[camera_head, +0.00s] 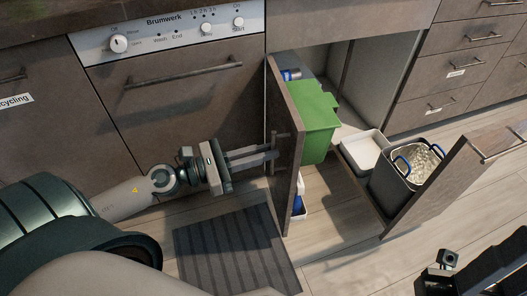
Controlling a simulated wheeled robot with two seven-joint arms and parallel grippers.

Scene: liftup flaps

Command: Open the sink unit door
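The sink unit door (288,150) stands swung out from the cabinet, seen nearly edge-on, with a vertical bar handle (274,139) on its left face. A green bin (318,118) shows directly behind it. My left gripper (272,155) reaches in from the left, with its two long fingers at the handle. Whether they are closed on the bar is not clear. Part of my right gripper (440,272) shows dark at the bottom right, away from the door; its fingers cannot be made out.
A pulled-out unit front (455,175) stands right of the opening, with a grey bin (403,174) and a white tray (364,150) behind it. A dishwasher (180,95) is at left. A striped mat (235,250) lies on the floor below my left gripper.

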